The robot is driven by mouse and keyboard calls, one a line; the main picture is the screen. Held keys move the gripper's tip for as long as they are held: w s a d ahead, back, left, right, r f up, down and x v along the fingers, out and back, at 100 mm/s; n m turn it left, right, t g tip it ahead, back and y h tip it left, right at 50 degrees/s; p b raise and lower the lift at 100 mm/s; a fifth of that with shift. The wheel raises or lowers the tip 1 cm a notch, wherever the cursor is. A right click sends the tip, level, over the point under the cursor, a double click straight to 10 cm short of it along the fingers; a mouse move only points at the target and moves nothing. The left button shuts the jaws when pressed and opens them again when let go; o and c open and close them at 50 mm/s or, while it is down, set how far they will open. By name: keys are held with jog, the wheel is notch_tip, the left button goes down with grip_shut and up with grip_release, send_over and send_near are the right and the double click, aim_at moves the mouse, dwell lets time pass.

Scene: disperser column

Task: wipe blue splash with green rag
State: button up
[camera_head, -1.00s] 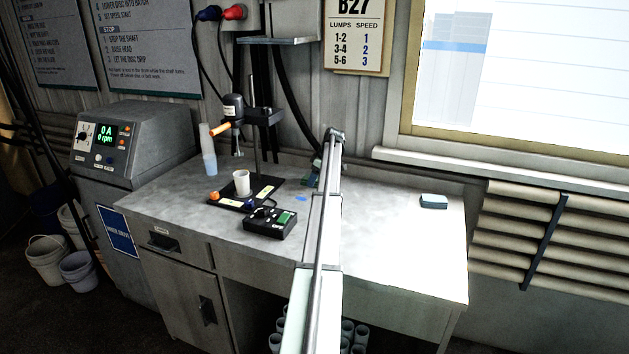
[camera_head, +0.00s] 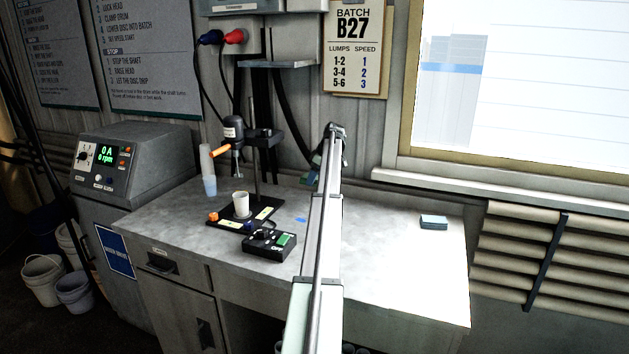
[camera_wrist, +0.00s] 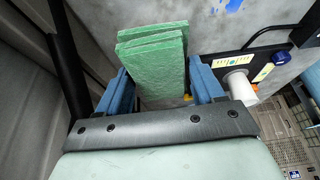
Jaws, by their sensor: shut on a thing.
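My gripper (camera_wrist: 160,84) shows two blue fingers in the wrist view, shut on the green rag (camera_wrist: 152,62). The rag is a folded, layered green pad and extends forward past the fingers. In the head view the gripper and rag are mostly hidden behind my arm's end, over the back of the bench. The blue splash (camera_head: 301,219) is a small flat patch on the grey bench top, right of the stirrer base. It also shows at the top edge of the wrist view (camera_wrist: 234,4), ahead and to the right of the rag, apart from it.
A white cup (camera_head: 241,204) stands on the black stirrer base, with a control box (camera_head: 269,243) in front. The stirrer stand (camera_head: 254,160) and stacked cups (camera_head: 207,170) are behind. A blue-grey block (camera_head: 433,222) lies on the right of the bench (camera_head: 390,265), which is otherwise clear there.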

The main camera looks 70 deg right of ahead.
jog(key=o, duration=0.4)
jog(key=c, duration=0.3)
send_over(294, 219)
jog(key=s, duration=0.2)
notch_tip(294, 219, down, 2)
jog(key=shift+w+a+f, duration=0.1)
jog(key=shift+w+f, duration=0.05)
jog(key=shift+f, duration=1.65)
jog(key=shift+w+f, duration=0.1)
jog(key=shift+f, duration=1.7)
jog(key=shift+s+f, duration=0.6)
jog(key=shift+s, duration=0.3)
jog(key=shift+s+r, duration=0.1)
jog(key=shift+s, duration=1.05)
jog(key=shift+w, duration=0.9)
jog(key=shift+w+r, duration=0.2)
jog(key=shift+w, duration=0.55)
jog(key=shift+w+f, duration=0.15)
jog(key=shift+w, duration=0.3)
jog(key=shift+r, duration=4)
